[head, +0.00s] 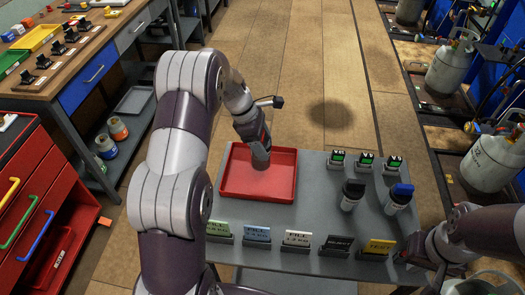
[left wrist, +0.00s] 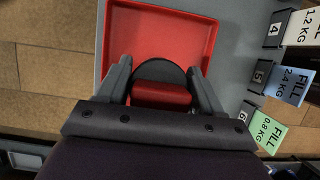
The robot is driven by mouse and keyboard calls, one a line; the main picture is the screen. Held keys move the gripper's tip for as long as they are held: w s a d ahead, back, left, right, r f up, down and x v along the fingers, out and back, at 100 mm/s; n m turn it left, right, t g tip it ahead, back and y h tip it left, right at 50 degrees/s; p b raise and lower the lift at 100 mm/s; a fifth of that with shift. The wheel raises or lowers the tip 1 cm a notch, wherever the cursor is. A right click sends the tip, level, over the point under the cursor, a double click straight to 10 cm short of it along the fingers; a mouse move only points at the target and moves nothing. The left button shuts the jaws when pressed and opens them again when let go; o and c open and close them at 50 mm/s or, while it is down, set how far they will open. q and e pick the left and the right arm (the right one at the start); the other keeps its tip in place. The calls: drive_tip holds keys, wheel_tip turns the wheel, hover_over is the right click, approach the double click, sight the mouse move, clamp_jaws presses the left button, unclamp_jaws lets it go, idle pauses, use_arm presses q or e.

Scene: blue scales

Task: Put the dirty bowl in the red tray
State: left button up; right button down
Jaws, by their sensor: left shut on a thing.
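The red tray (head: 230,191) lies on the grey cart's left part; it also shows in the left wrist view (left wrist: 185,20). My left gripper (head: 261,152) points down over the tray's middle and is shut on a dark round thing (left wrist: 157,69), seemingly the bowl. That thing shows between the fingers in the left wrist view, with a red band below it. My fingers mostly hide it in the head view, so I cannot tell whether it touches the tray floor. My right gripper (head: 437,272) is at the cart's lower right corner, its fingers unclear.
A red drawer cabinet (head: 35,200) and a workbench stand left; gas cylinders (head: 453,65) stand right.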

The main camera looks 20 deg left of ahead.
use_arm(q)
wheel_tip(320, 180, down, 4)
drive_tip(key=shift+s+r+p, duration=0.1)
drive_tip(key=shift+r+p, duration=0.05)
drive_tip(key=shift+p, duration=0.25)
drive_tip(key=shift+f, duration=0.35)
drive_tip(key=o, duration=1.2)
drive_tip(key=shift+o, duration=0.2)
